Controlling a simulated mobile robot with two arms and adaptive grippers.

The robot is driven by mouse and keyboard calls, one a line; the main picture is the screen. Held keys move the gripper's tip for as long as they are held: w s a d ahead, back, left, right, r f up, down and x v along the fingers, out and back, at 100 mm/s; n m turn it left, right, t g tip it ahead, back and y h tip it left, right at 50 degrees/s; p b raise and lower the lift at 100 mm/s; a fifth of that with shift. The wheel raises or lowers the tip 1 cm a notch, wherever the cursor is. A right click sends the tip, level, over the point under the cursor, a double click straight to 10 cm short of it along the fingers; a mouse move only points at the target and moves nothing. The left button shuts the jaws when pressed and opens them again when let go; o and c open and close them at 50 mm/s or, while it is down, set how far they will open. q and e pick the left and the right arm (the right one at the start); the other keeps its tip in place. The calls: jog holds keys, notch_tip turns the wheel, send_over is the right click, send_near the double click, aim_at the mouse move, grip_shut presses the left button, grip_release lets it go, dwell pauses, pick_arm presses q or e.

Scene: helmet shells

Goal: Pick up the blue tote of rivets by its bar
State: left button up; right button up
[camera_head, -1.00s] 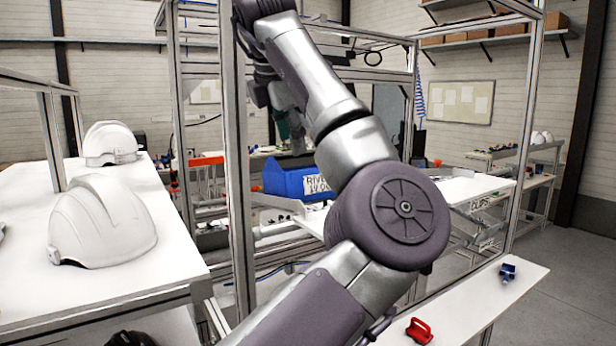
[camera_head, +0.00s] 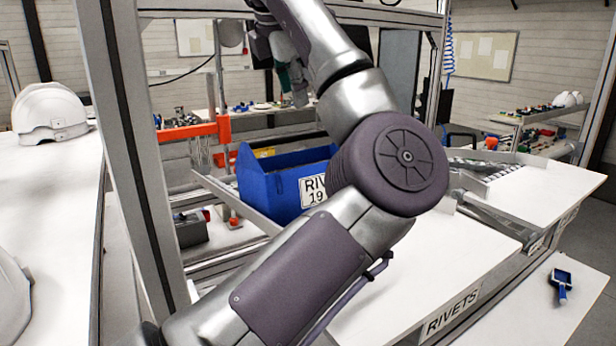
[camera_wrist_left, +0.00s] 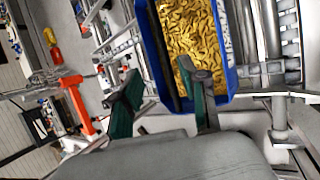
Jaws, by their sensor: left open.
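The blue tote (camera_head: 268,188) stands on the white bench beyond my left arm, its label partly hidden by my elbow. In the left wrist view the blue tote (camera_wrist_left: 232,78) is full of gold rivets (camera_wrist_left: 197,35). A dark bar (camera_wrist_left: 166,45) seems to run lengthwise over it. My left gripper (camera_head: 291,86) hangs above the tote, pointing down. In the left wrist view my left gripper (camera_wrist_left: 168,84) is open and empty, with one finger over the rivets and the other outside the tote's left wall. The exact height gap cannot be told.
An aluminium frame post (camera_head: 140,160) stands left of the tote. White helmet shells (camera_head: 50,112) sit on the left table. An orange fixture (camera_head: 193,132) is behind the tote. The white bench (camera_head: 395,270) is clear in front. A small blue item (camera_head: 562,284) lies on a lower shelf.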

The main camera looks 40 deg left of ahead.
pick_arm(q)
send_over(302, 137)
jog(key=s+d, duration=0.1)
jog(key=s, duration=0.2)
notch_tip(302, 137, down, 5)
jog(key=x, duration=0.6)
jog(key=shift+w+f, duration=0.4)
grip_shut()
pick_arm(e)
jog(key=shift+s+d, duration=0.15)
